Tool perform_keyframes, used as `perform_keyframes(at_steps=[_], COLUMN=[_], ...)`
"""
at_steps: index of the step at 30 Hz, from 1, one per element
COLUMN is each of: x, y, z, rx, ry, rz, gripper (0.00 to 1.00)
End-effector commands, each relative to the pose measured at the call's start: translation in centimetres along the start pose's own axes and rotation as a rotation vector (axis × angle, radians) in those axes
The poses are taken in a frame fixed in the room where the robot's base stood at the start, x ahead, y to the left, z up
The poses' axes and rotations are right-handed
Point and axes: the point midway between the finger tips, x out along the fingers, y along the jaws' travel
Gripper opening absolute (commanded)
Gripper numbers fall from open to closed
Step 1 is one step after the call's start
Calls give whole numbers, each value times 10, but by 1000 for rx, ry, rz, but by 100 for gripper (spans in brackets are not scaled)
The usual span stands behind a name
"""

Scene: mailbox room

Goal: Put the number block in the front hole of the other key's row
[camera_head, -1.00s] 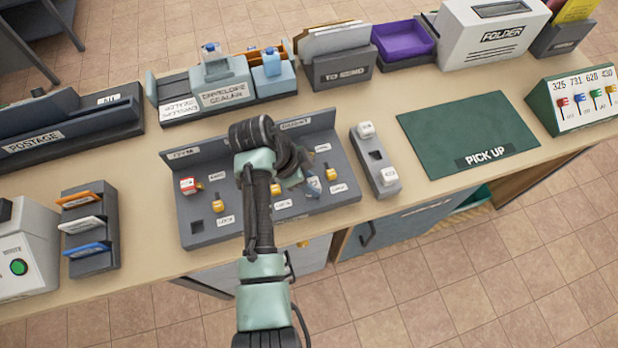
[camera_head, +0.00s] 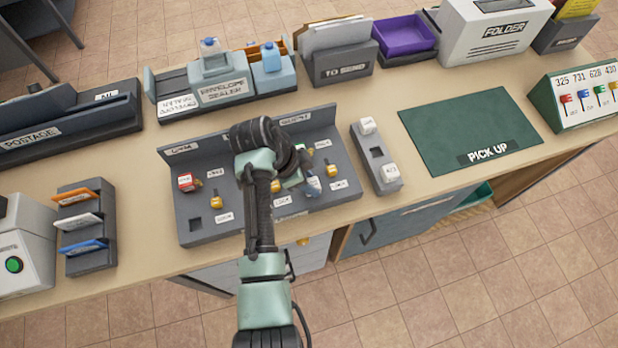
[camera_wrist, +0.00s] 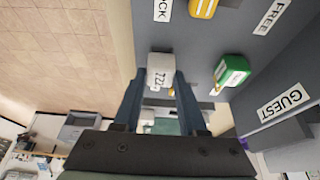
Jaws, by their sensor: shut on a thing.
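A white number block (camera_wrist: 160,70) sits between the two blue-grey fingertips of my gripper (camera_wrist: 158,88); its printed digits are partly turned away. My gripper is shut on it, over the right part of the grey key board (camera_head: 258,216). A green block (camera_wrist: 232,72) stands beside it on the board, near the wall labelled GUEST. A yellow key (camera_wrist: 203,6) lies farther off between labels LOCK and FREE. On the board's left are a red block (camera_head: 185,182), a yellow key (camera_head: 218,203) and an empty front hole (camera_head: 195,222). Whether the held block touches the board is hidden.
A small grey rack (camera_head: 376,152) to the right holds two white blocks, with an empty hole between them. The green pick-up mat (camera_head: 467,130) is clear. The envelope sealer (camera_head: 222,88) and upright trays stand behind; a card rack (camera_head: 88,228) stands left.

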Motion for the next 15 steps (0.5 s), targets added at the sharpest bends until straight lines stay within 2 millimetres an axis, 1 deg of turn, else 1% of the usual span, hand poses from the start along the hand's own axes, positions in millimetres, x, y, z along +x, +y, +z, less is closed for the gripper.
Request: perform_keyframes(at_steps=[8,13,14,15], x=[7,6,6,6], y=[0,0,0,0], z=[3,3,3,3], rx=[0,0,0,0], ry=[0,0,0,0], rz=[0,0,0,0], gripper=[0,0,43,50])
